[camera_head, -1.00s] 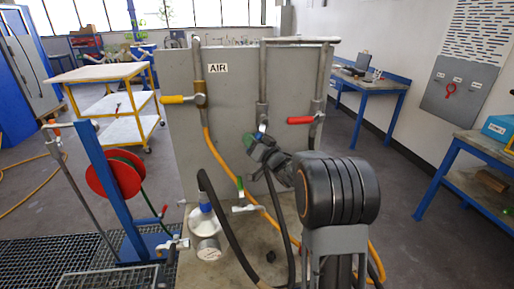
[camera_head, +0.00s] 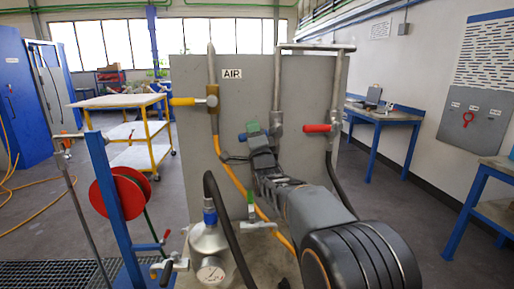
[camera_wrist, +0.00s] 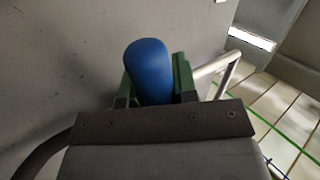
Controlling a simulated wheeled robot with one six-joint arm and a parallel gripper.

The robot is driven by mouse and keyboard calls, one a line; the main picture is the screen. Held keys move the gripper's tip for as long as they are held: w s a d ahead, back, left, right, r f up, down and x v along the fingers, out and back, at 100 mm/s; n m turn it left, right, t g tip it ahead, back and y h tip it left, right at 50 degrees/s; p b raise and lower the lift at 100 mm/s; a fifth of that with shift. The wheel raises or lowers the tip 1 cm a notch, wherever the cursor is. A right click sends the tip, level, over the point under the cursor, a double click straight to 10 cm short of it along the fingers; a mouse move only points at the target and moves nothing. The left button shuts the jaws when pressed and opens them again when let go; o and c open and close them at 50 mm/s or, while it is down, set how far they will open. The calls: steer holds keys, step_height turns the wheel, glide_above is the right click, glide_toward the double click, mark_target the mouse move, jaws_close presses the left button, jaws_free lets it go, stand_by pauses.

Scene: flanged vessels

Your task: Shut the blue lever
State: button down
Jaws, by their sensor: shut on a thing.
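The blue lever (camera_head: 242,138) is on the middle pipe's valve at the front of the grey panel (camera_head: 200,140). In the head view only a small blue part shows at the left side of my gripper (camera_head: 252,129), and the rest of the lever is hidden. In the wrist view the rounded blue handle (camera_wrist: 149,70) sits between the two green fingers of my gripper (camera_wrist: 152,78). My gripper is shut on this handle, just left of the middle pipe (camera_head: 278,90).
A yellow lever (camera_head: 186,101) is to the left and a red lever (camera_head: 318,128) to the right on the same panel. A green lever (camera_head: 251,198), hoses and a gauge (camera_head: 211,270) are below. A yellow cart (camera_head: 118,101) stands behind left.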

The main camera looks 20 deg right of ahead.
steer(key=shift+r+m+h+b, duration=0.4)
steer(key=shift+m+h+b, duration=0.15)
steer(key=shift+m+h, duration=0.45)
steer(key=shift+r+m+h+b, duration=0.35)
steer(key=shift+m+h+b, duration=0.35)
steer(key=shift+m, duration=0.5)
steer(key=shift+r, duration=0.1)
steer(key=c, duration=0.9)
jaws_free()
steer(key=b+v, duration=0.2)
steer(key=v, duration=1.2)
steer(key=shift+r+b, duration=0.15)
steer(key=shift+b, duration=0.25)
